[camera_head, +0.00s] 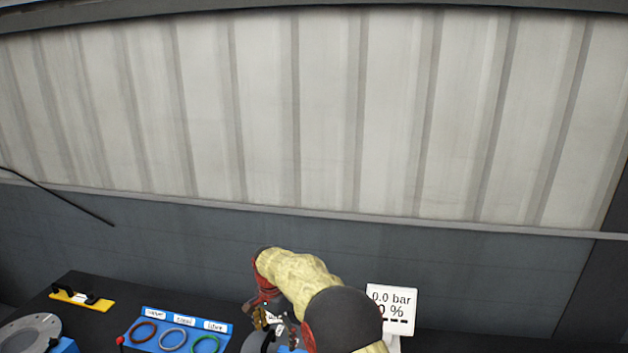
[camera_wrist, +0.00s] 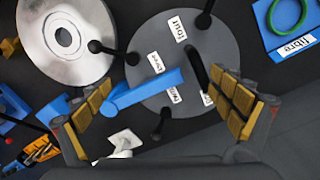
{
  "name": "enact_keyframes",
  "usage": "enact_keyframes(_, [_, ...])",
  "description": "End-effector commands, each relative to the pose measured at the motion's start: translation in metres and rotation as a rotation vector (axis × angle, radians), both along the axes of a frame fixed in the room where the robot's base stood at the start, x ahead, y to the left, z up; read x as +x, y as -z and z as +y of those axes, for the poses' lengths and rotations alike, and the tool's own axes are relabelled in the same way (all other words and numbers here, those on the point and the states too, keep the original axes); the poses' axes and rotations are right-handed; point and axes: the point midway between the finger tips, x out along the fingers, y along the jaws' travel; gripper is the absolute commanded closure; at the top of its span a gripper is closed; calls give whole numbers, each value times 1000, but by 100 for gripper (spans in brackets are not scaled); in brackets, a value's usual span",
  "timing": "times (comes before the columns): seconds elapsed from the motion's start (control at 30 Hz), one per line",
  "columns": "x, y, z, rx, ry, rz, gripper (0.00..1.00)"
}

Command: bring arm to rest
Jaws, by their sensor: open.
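My arm shows in the head view as a yellowish sleeve (camera_head: 298,275) with dark joints, bent down over the black table. My gripper (camera_head: 270,318) is low at its end, partly hidden by the arm. In the wrist view my gripper (camera_wrist: 168,92) is open, with its yellow-padded fingers wide apart and nothing gripped between them. Beyond the fingers is a dark grey disc (camera_wrist: 150,45) with white labels, several black knobs or pegs around it and a blue lever (camera_wrist: 145,92) across it. I cannot tell the height of the fingers above it.
A shiny metal flange (camera_wrist: 90,35) lies beside the disc. A blue tray (camera_head: 140,342) holds brown, grey and green rings. A white display (camera_head: 391,307) reading 0.0 bar stands right of my arm. A yellow plate (camera_head: 82,299) with black parts lies at left. A wall stands behind.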

Motion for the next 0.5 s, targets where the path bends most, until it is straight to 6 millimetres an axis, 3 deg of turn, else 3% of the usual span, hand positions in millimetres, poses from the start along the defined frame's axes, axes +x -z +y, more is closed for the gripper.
enact_keyframes(0.2, [-41, -33, -45, 23, -288, -7, 6])
enact_keyframes(0.5, [-101, -74, -103, 41, -562, -41, 6])
